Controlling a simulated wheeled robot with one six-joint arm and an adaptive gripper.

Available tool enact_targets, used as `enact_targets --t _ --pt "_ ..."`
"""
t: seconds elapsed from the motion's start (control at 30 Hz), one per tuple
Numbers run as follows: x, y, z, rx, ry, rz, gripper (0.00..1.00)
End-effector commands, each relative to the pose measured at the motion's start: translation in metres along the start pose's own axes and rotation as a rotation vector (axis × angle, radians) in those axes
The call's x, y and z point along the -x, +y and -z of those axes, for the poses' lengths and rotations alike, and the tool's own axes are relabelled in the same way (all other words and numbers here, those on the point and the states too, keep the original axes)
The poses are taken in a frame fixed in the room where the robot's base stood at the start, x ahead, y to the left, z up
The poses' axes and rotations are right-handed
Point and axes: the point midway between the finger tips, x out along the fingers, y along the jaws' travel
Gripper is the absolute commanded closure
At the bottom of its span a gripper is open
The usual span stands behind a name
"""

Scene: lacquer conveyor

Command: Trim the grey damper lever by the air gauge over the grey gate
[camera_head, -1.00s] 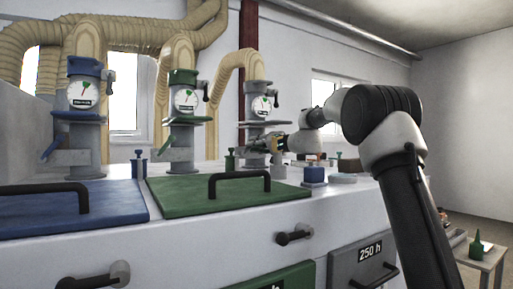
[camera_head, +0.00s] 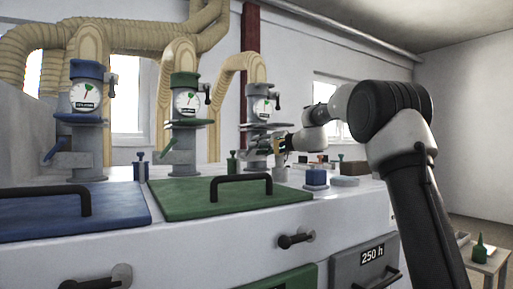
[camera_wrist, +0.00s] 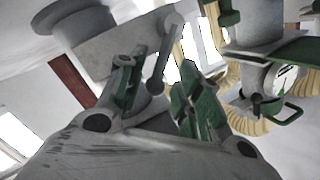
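The grey duct column (camera_head: 261,135) stands third from the left on the machine, with its round white air gauge (camera_head: 263,107) near the top; the reading is too small to tell. The grey damper lever (camera_wrist: 165,55) shows in the wrist view as a thin bar with a rounded end, between my two fingers. My gripper (camera_head: 280,147) is beside the lower part of the grey column in the head view. In the wrist view my gripper (camera_wrist: 162,95) has its green-padded fingers apart, one on each side of the lever; I cannot tell whether either touches it.
Blue (camera_head: 86,110) and green (camera_head: 184,115) columns with gauges stand to the left. Blue (camera_head: 50,218) and green (camera_head: 190,198) lids with black handles lie in front. A blue-topped block (camera_head: 316,178) sits right of the grey column. A side table (camera_head: 480,262) is at the lower right.

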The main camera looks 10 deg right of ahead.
Motion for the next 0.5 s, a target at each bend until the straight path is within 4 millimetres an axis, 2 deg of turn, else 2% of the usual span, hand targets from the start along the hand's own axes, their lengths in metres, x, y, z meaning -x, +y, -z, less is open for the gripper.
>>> enact_targets --t 0.3,0.5 --pt "0.071 0.000 0.001 0.000 0.002 -0.002 0.65" --pt "0.097 0.000 0.000 0.000 0.000 -0.002 0.65"
